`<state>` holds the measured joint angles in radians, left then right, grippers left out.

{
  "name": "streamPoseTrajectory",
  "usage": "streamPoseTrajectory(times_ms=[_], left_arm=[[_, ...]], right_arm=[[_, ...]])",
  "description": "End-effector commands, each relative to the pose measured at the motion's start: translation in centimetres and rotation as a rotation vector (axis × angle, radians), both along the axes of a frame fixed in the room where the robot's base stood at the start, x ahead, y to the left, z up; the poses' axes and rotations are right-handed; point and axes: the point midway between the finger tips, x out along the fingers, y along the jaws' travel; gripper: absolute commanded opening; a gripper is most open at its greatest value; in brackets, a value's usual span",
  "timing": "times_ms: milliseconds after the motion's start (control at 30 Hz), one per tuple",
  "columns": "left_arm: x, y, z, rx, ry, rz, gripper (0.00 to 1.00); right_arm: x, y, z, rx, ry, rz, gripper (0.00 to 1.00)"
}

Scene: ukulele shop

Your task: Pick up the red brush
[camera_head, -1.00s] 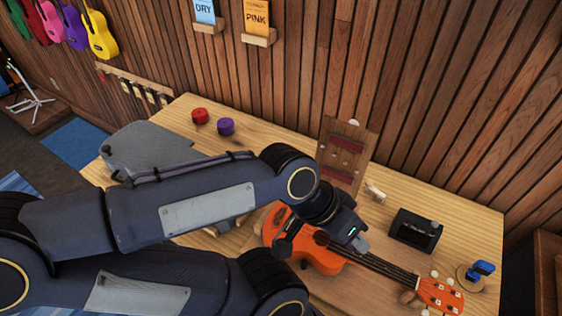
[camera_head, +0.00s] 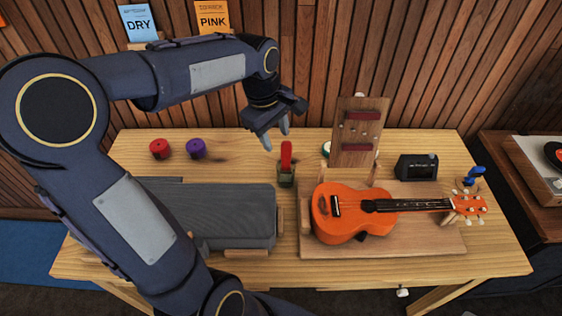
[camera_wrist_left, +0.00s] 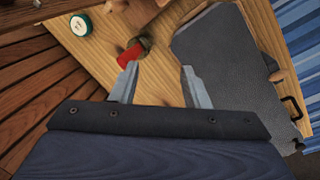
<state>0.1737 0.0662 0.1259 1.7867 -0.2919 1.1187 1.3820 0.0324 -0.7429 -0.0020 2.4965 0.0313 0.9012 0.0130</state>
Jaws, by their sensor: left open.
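The red brush (camera_head: 286,156) stands upright in a small dark green holder (camera_head: 286,180) near the middle of the table, left of the ukulele. In the left wrist view the red brush (camera_wrist_left: 130,56) shows end-on, just beyond the tip of the left-hand finger. My left gripper (camera_head: 271,136) is open and empty, above and slightly left of the brush, with its fingers pointing down. In the left wrist view the left gripper (camera_wrist_left: 158,82) shows both fingers wide apart with bare wood between them. My right gripper is not in view.
An orange ukulele (camera_head: 345,210) lies on a wooden board (camera_head: 430,240) to the right. A grey padded mat (camera_head: 235,210) lies at left. Red (camera_head: 160,149) and purple (camera_head: 196,149) round pieces sit behind it. A wooden stand (camera_head: 357,130) and a black box (camera_head: 417,167) are at the back right.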

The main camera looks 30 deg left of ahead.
Motion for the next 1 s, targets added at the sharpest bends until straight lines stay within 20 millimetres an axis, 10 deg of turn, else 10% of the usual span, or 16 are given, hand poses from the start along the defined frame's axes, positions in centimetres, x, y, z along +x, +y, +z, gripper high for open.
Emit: streamPoseTrajectory(times_ms=[300, 1000], left_arm=[[9.6, 2.9, -6.3, 0.008, 0.179, 0.658, 0.42], [10.9, 3.5, -14.7, 0.013, 0.196, 0.764, 0.42]], right_arm=[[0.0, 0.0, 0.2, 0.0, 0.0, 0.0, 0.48], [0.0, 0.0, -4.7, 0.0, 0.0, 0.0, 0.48]])
